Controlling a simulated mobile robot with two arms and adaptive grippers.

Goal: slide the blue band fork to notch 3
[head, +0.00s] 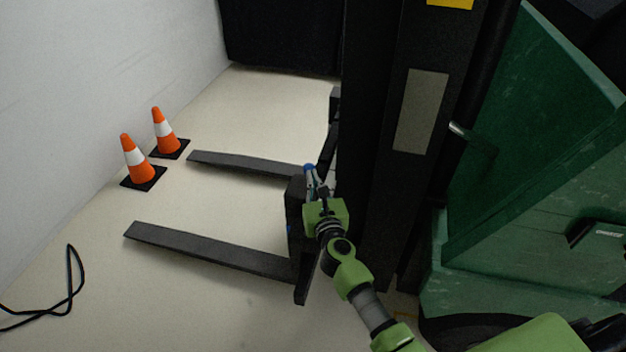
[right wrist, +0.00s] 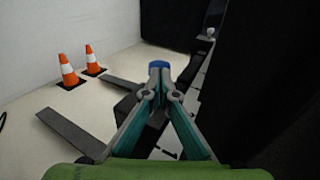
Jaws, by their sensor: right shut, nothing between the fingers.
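Two dark forks lie low over the floor in the head view: a near fork (head: 205,248) and a far fork (head: 245,165). A small blue patch shows on the near fork's upright heel, largely hidden by my arm. My right gripper (head: 311,177) is shut and empty above the carriage, between the forks' heels. A blue cap (right wrist: 158,66) shows right at its fingertips in the right wrist view; I cannot tell whether they touch. Pale marks line the dark carriage bar (right wrist: 194,76), too small to read as notch numbers. My left gripper is not in view.
The tall black mast (head: 375,130) stands right of the carriage, with a green truck body (head: 535,150) beyond it. Two orange cones (head: 137,158) stand by the left wall. A black cable (head: 72,285) lies on the floor. Floor between the forks is clear.

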